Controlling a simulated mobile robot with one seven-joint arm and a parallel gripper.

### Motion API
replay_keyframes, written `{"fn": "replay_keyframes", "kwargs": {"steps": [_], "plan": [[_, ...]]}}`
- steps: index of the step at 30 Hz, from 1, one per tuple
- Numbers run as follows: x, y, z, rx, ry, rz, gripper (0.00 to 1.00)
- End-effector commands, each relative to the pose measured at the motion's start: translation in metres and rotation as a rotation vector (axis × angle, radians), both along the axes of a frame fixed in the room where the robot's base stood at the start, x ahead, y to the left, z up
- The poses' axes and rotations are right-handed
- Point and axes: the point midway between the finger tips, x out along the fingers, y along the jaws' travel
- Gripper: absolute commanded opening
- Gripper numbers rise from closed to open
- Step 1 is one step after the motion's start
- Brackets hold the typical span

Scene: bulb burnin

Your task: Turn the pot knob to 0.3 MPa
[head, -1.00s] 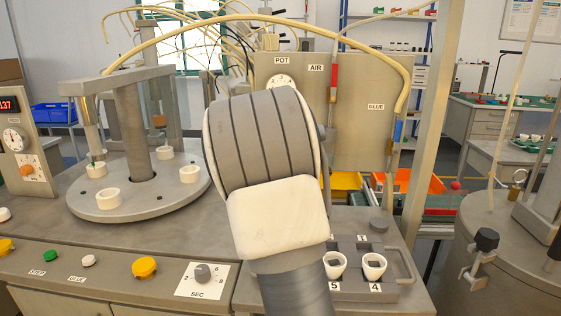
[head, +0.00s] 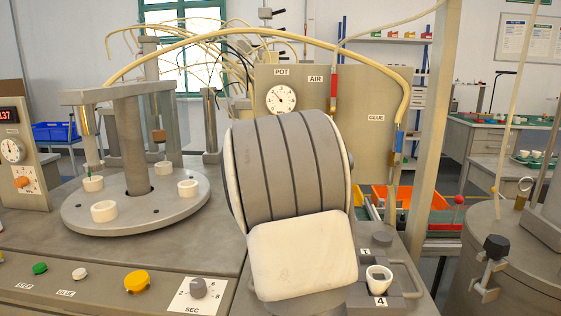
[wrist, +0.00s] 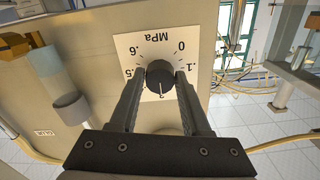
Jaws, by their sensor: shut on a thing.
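In the wrist view the black round pot knob (wrist: 160,80) sits on a white square dial plate (wrist: 127,45) marked MPa. The plate appears upside down, with 0 and .1 at right and .5 and .6 at left. My gripper (wrist: 160,74) has one finger on each side of the knob and is shut on it. A small figure shows at the knob's lower edge, but I cannot read it or the knob's pointer surely. In the head view my arm hides the knob and gripper. The POT gauge (head: 281,98) shows above my arm on the grey panel (head: 362,110).
A round turntable (head: 135,215) with white ring cups stands at left. A SEC dial (head: 198,289) and coloured buttons are on the front deck. A hose arches over the panel, and a tank stands at right.

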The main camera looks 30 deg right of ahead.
Motion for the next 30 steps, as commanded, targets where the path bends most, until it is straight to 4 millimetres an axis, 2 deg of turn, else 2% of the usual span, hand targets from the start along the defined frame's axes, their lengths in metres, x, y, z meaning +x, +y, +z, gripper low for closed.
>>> {"fn": "replay_keyframes", "kwargs": {"steps": [3, 4, 8, 20, 26, 30], "plan": [[0.0, 0.0, 0.0, 0.0, 0.001, 0.0, 0.0], [0.0, 0.0, 0.0, 0.0, 0.001, 0.0, 0.53], [0.0, 0.0, 0.0, -0.001, 0.001, 0.0, 0.76], [-0.004, 0.003, 0.001, 0.001, 0.001, 0.0, 0.77], [-0.025, 0.02, 0.001, 0.002, 0.001, 0.002, 0.77], [-0.047, 0.037, 0.002, 0.001, 0.0, 0.003, 0.77]]}}
